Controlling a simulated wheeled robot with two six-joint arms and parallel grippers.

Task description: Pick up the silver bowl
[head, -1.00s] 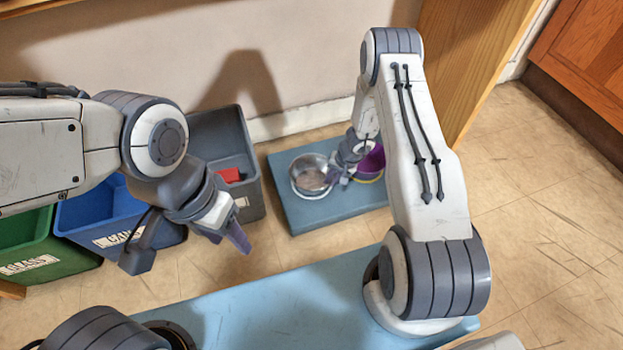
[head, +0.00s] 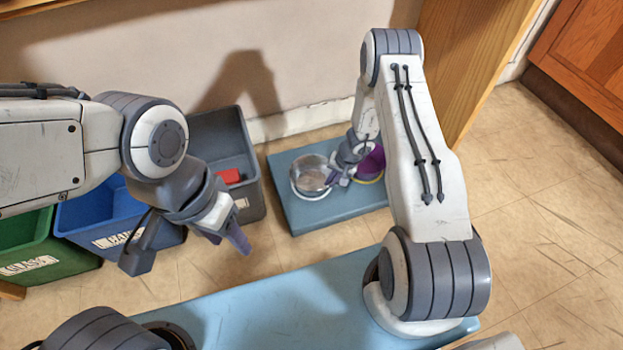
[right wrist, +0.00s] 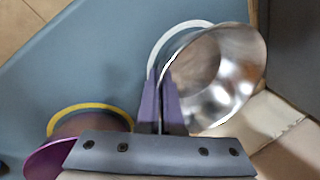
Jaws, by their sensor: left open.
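The silver bowl (head: 310,178) is at the blue-grey platform (head: 300,222), over a white ring. In the right wrist view the bowl (right wrist: 235,75) is tilted and offset from the white ring (right wrist: 165,42), part of which shows beside it. My right gripper (head: 334,180) is at the bowl's right side; in the right wrist view its purple fingers (right wrist: 161,95) are close together on the bowl's rim. My left gripper (head: 240,243) is open and empty above the floor, left of the platform.
A purple bowl (head: 371,163) stands by a yellow ring (right wrist: 90,106) right of the silver bowl. Green (head: 40,250), blue (head: 110,215) and grey (head: 250,185) bins stand at the left, a red item (head: 229,176) in the grey one. A wooden panel (head: 470,60) rises behind right.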

